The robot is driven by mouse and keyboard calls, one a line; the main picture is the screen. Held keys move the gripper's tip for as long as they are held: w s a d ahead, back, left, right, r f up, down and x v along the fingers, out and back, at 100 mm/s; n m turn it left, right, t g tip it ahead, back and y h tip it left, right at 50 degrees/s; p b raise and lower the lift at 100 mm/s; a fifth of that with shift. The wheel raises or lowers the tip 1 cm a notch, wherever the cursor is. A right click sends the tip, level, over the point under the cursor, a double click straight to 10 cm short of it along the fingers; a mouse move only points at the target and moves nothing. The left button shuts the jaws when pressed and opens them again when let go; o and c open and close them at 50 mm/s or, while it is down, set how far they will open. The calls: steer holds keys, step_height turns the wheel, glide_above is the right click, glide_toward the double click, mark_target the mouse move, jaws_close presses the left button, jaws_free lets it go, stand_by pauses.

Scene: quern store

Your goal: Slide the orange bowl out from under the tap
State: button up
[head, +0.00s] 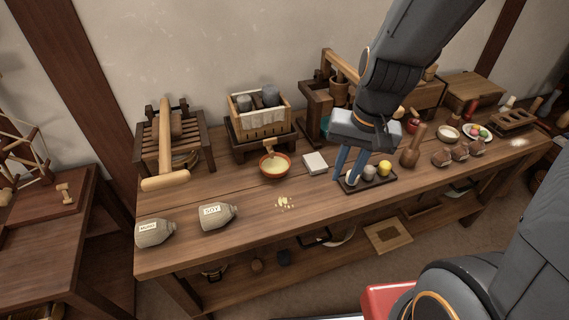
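The orange bowl (275,166) stands on the bench left of centre, with pale yellow contents. A small wooden tap (269,147) juts from the front of the slatted press box (262,129) and its tip is just over the bowl's back rim. My gripper (348,178) points down well to the right of the bowl, its two blue fingers apart with nothing seen between them. It is apart from the bowl and overlaps the left end of a dark tray in the picture; its height above the tray is hard to judge.
A white block (315,163) lies between bowl and gripper. The dark tray (383,183) holds grey and yellow balls. Pale crumbs (285,203) lie in front of the bowl. Two labelled jars, MONO-like (154,232) and SOY (217,215), lie front left. The front middle of the bench is mostly clear.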

steer(key=w+a+f+m+y+b, duration=0.2)
steer(key=w+a+f+m+b, duration=0.2)
steer(key=w+a+f+m, duration=0.4)
steer(key=m+t+y+b, duration=0.1)
steer(key=m+t+b, duration=0.1)
steer(key=m, duration=0.6)
glide_toward(274, 177)
steer(key=shift+w+f, duration=0.25)
steer(key=shift+w, duration=0.1)
steer(key=shift+b+x, duration=1.35)
steer(key=shift+x, duration=2.5)
jaws_close()
